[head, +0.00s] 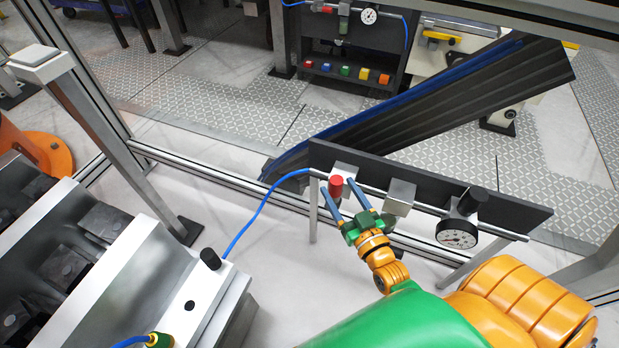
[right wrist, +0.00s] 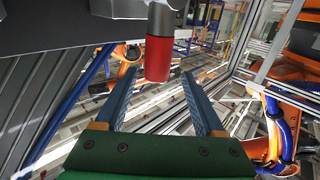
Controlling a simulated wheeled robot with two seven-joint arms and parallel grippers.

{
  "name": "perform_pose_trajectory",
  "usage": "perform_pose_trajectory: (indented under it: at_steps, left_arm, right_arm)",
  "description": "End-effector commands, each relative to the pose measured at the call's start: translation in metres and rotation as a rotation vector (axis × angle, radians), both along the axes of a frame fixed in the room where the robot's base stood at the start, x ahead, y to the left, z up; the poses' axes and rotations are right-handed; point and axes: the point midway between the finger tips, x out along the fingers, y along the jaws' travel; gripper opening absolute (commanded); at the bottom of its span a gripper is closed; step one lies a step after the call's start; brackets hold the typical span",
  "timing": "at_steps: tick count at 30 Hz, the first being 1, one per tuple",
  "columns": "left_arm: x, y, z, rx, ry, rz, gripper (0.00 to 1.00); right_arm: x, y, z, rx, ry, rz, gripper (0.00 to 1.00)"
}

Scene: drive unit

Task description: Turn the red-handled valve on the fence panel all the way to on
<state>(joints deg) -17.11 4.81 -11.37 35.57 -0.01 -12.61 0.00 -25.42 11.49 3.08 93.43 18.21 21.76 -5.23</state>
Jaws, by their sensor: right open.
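The red valve handle (head: 336,187) sticks out from a silver valve body (head: 345,170) at the left part of the dark fence panel (head: 415,186). My right gripper (head: 339,188) is open, with its two blue fingertips on either side of the handle. In the right wrist view, the red handle (right wrist: 158,60) shows between the fingertips (right wrist: 157,75), with a visible gap on each side. My left gripper (head: 134,341) is only partly in view at the bottom edge; one blue finger shows, so its opening cannot be told.
A pressure gauge (head: 457,233) with a black knob and a metal block (head: 400,197) sit on the same pipe, right of the valve. A blue hose (head: 250,222) runs to the pipe's left end. A grey machine (head: 150,270) stands at the lower left.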

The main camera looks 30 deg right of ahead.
Motion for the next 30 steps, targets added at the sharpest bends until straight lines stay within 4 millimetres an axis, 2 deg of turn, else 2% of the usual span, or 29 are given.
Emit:
perform_pose_trajectory:
  at_steps: [6, 9, 12, 18, 20, 26, 27, 30]
  left_arm:
    - [-0.001, -0.004, -0.006, -0.007, 0.002, 0.001, 0.00]
    - [-0.001, -0.004, -0.008, -0.007, 0.002, 0.000, 0.00]
    - [-0.001, -0.004, -0.009, -0.007, 0.002, 0.000, 0.00]
    - [-0.001, -0.004, -0.008, -0.007, 0.002, -0.001, 0.00]
    - [-0.001, -0.004, -0.008, -0.007, 0.002, -0.001, 0.00]
    - [-0.001, -0.003, -0.008, -0.005, 0.003, -0.001, 0.00]
    - [-0.001, -0.003, -0.008, -0.004, 0.003, 0.000, 0.00]
    - [-0.001, -0.003, -0.008, -0.004, 0.003, 0.000, 0.00]
  right_arm:
    - [0.044, -0.003, 0.000, -0.001, -0.002, 0.000, 0.71]
    - [0.058, -0.004, 0.000, -0.001, 0.000, 0.000, 0.71]
    - [0.064, -0.005, 0.000, -0.001, 0.002, 0.000, 0.71]
    - [0.065, -0.005, 0.000, -0.001, 0.004, 0.001, 0.71]
    - [0.065, -0.005, 0.000, -0.001, 0.004, 0.001, 0.57]
    - [0.065, -0.005, 0.000, -0.001, 0.004, 0.000, 0.04]
    - [0.065, -0.005, 0.000, -0.001, 0.004, 0.001, 0.00]
    - [0.065, -0.005, 0.000, -0.001, 0.004, 0.001, 0.00]
